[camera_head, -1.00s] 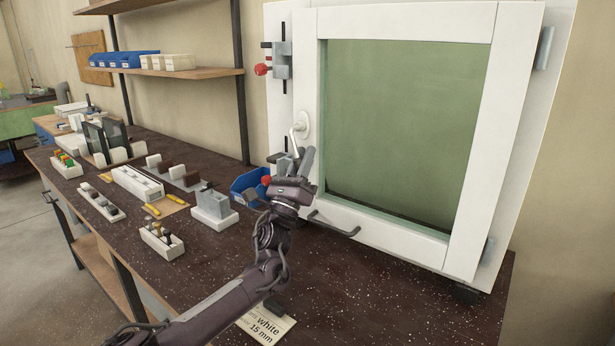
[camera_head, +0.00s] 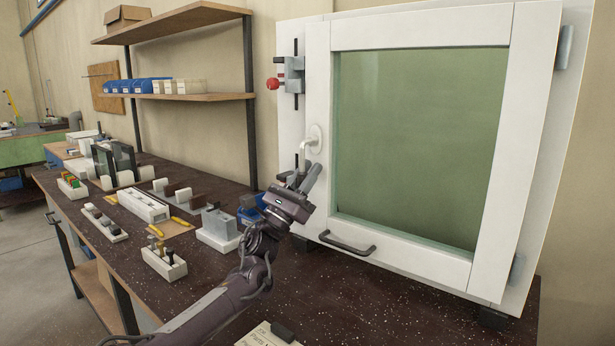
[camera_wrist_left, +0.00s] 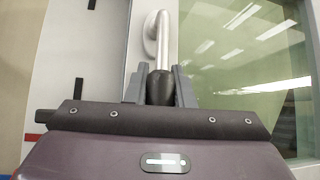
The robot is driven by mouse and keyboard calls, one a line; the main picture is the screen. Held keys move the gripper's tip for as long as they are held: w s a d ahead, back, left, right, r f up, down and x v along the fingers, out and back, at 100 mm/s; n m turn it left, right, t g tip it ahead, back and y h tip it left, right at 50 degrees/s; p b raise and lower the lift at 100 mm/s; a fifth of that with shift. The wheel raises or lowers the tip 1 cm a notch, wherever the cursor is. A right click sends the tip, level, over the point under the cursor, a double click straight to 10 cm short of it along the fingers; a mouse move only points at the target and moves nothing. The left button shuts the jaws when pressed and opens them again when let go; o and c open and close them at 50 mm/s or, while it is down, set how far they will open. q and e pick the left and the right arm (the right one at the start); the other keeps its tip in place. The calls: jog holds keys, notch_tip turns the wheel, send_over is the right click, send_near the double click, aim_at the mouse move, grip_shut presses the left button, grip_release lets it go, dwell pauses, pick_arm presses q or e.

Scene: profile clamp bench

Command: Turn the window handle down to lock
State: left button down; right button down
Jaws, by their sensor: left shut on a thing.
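The window (camera_head: 420,130) has a white frame and a greenish pane, and stands upright at the back right of the bench. Its pale metal handle (camera_head: 307,146) sits on an oval plate on the left side of the sash, and its lever hangs down in the head view. My left gripper (camera_head: 303,180) is at the lower end of the lever. In the left wrist view, the handle (camera_wrist_left: 171,40) ends in a dark grip (camera_wrist_left: 160,88) between the two fingers of my left gripper (camera_wrist_left: 160,90), which is shut on it. My right gripper is out of view.
A clamp with a red knob (camera_head: 273,84) is on the frame's upper left. A dark bar handle (camera_head: 347,243) sticks out below the window. The front right bench top is clear.

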pick_arm(q)
jog(key=c, duration=1.3)
grip_release()
jog(key=shift+o, duration=0.2)
jog(key=shift+a, duration=0.1)
jog(key=shift+s+a+f, duration=0.1)
jog(key=shift+f, duration=0.15)
jog(key=shift+v, duration=1.15)
jog(key=s+a, duration=0.8)
jog(key=shift+s+a, duration=0.2)
jog(key=shift+s, duration=0.2)
